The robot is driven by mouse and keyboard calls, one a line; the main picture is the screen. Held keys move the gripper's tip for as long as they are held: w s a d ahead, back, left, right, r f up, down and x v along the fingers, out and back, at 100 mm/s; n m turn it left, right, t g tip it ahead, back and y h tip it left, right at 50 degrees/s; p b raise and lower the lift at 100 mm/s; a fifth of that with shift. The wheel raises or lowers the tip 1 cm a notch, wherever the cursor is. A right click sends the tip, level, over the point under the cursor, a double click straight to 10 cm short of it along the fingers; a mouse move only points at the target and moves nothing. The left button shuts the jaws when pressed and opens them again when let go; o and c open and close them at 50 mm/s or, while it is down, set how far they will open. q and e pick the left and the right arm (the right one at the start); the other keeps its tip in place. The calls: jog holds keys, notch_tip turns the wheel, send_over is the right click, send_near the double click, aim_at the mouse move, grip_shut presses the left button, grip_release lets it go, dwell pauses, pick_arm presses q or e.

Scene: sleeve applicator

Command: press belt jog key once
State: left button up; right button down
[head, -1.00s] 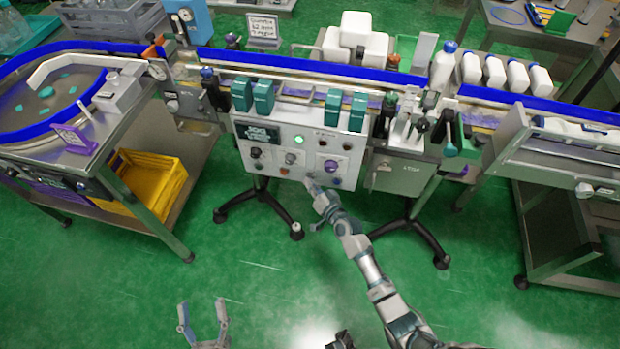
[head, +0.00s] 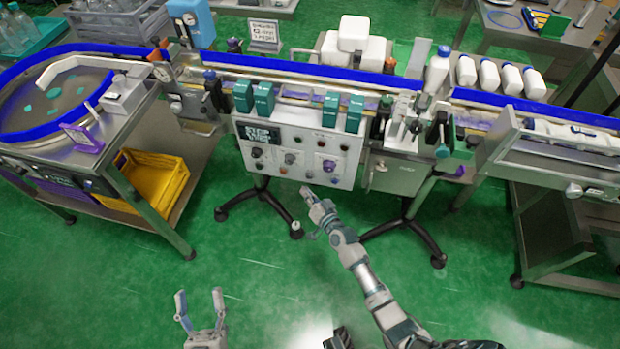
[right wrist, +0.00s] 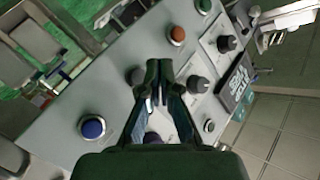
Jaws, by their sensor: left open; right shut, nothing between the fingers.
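The white control panel (head: 345,180) hangs on the front of the conveyor, with a dark display (head: 258,134), several knobs and buttons and a purple knob (head: 329,165). I cannot read which control is the belt jog key. My right gripper (head: 305,190) is shut and empty, just below and in front of the panel's lower edge. In the right wrist view its fingertips (right wrist: 158,88) hide part of the panel. A blue button (right wrist: 92,127), an orange button (right wrist: 177,35) and a green button (right wrist: 203,5) show around them. My left gripper (head: 200,300) is open and empty, low over the floor.
The blue-edged conveyor (head: 300,70) runs across above the panel, with teal blocks (head: 264,100) in front of it. A turntable bench (head: 60,95) and a yellow crate (head: 155,180) stand at left. A grey box (head: 398,178) sits right of the panel. The green floor in front is clear.

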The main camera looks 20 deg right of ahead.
pick_arm(q)
jog(key=shift+r+p, duration=0.5)
jog(key=shift+r, duration=0.45)
pick_arm(e)
jog(key=shift+s+a, duration=0.8)
jog(key=shift+s, duration=0.3)
